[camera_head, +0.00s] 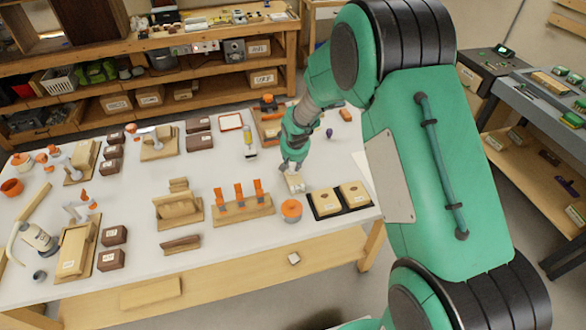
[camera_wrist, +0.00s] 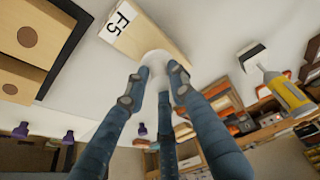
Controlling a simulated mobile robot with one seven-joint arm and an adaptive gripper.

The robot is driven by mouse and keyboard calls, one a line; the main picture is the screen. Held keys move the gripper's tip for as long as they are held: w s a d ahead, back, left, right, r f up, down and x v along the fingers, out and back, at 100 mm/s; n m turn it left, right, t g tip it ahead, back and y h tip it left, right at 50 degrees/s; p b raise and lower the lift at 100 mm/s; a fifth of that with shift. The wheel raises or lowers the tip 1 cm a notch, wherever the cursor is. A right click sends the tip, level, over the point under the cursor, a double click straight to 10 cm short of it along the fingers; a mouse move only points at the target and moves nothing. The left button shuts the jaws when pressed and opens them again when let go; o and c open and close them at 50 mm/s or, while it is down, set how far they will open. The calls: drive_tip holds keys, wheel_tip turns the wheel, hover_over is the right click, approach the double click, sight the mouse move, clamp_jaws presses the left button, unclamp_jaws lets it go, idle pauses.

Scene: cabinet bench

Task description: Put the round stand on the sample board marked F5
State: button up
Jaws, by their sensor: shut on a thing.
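The sample board marked F5 (camera_head: 296,187) is a small light wooden board lying on the white table, left of the black tray. In the wrist view its F5 label shows on the board (camera_wrist: 160,40) at the top. My gripper (camera_head: 292,168) is right over the board in the head view. In the wrist view my blue-grey fingers (camera_wrist: 157,78) are closed around a pale round thing, which looks like the round stand (camera_wrist: 155,58). The stand overlaps the board's end in this view. I cannot tell whether it touches the board. The fingers hide part of it.
A black tray (camera_head: 316,213) with two wooden blocks is close on the right. An orange-topped round thing (camera_head: 291,209) stands in front of the board.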

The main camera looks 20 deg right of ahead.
drive_tip(key=shift+f, duration=1.1)
drive_tip(key=shift+f, duration=0.1)
drive_tip(key=o, duration=0.8)
drive_tip(key=p+v, duration=0.2)
drive_tip(key=v, duration=1)
